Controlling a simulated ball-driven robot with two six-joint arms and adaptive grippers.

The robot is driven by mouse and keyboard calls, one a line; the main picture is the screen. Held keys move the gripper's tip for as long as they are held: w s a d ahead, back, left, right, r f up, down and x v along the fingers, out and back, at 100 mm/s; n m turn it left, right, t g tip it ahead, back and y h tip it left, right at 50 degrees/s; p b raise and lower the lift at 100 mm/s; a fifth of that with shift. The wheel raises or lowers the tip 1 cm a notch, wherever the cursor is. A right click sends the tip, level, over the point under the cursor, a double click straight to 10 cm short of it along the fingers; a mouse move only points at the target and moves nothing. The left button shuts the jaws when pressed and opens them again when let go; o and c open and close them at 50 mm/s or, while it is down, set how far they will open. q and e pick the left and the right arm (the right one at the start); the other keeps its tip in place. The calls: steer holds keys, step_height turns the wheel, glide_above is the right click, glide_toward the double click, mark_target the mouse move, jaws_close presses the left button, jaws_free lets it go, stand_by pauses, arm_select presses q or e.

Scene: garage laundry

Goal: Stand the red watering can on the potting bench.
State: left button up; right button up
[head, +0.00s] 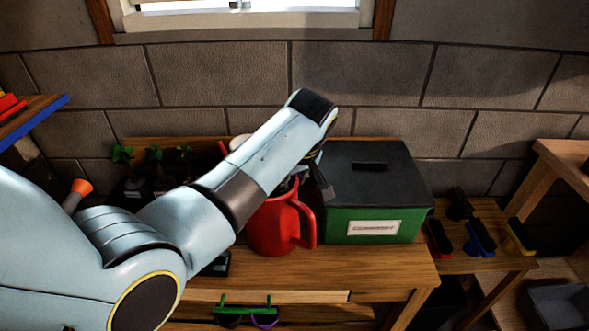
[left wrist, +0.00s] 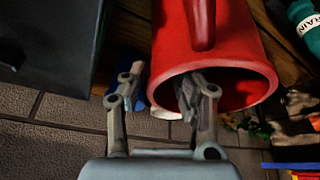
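The red watering can (head: 268,228) stands upright on the potting bench (head: 375,268), its handle facing the front right. My left arm crosses above it, and my left gripper (head: 318,178) is at its top, partly hidden behind the arm. In the left wrist view the can (left wrist: 232,45) fills the upper middle with its open mouth towards me. One finger of the left gripper (left wrist: 163,82) reaches into the mouth and the other is outside the wall. A gap shows between the fingers; whether they press on the wall is unclear. My right gripper is not in view.
A green box with a black lid (head: 368,172) stands close to the can's right. Seedlings in dark pots (head: 153,178) stand at the back left. Scoops or brushes (head: 480,238) lie on a lower surface at the right. The bench front has some clear room.

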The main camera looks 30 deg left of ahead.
arm_select(q)
steer(key=v, duration=1.1)
steer(key=shift+r, duration=0.15)
steer(key=shift+d, duration=0.1)
